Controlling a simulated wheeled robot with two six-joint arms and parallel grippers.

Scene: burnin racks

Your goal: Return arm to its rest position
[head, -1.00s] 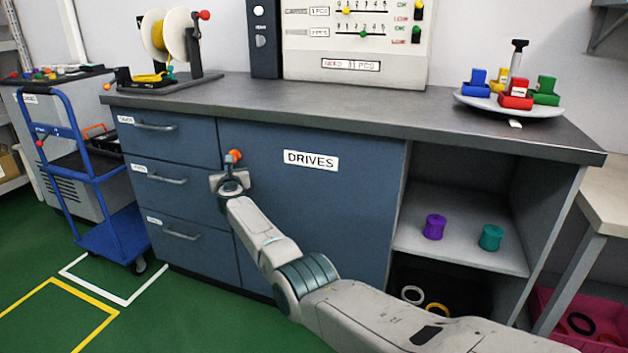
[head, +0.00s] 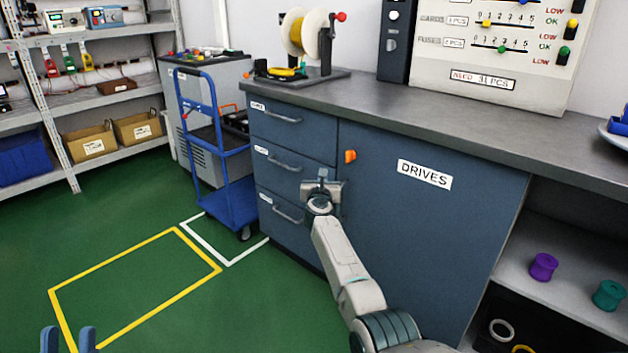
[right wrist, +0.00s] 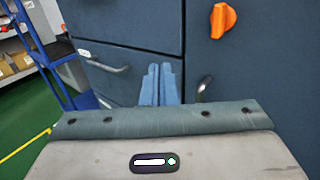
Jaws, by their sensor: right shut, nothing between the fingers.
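My right arm reaches in from the bottom right of the head view. Its right gripper (head: 322,178) is in front of the blue cabinet, lower left of the orange knob (head: 350,156) and apart from it. In the right wrist view its two blue fingers (right wrist: 160,84) are together with nothing between them, and the knob (right wrist: 222,20) is at the upper right. My left gripper (head: 68,341) shows only its blue fingertips at the bottom left of the head view. They stand apart, over the green floor, with nothing seen between them.
The DRIVES door (head: 425,215) and the drawers with handles (head: 287,163) appear closed. A blue cart (head: 232,200) stands left of the cabinet. The yellow-outlined floor area (head: 135,285) is clear. Purple (head: 543,266) and teal (head: 609,294) spools sit on the open shelf.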

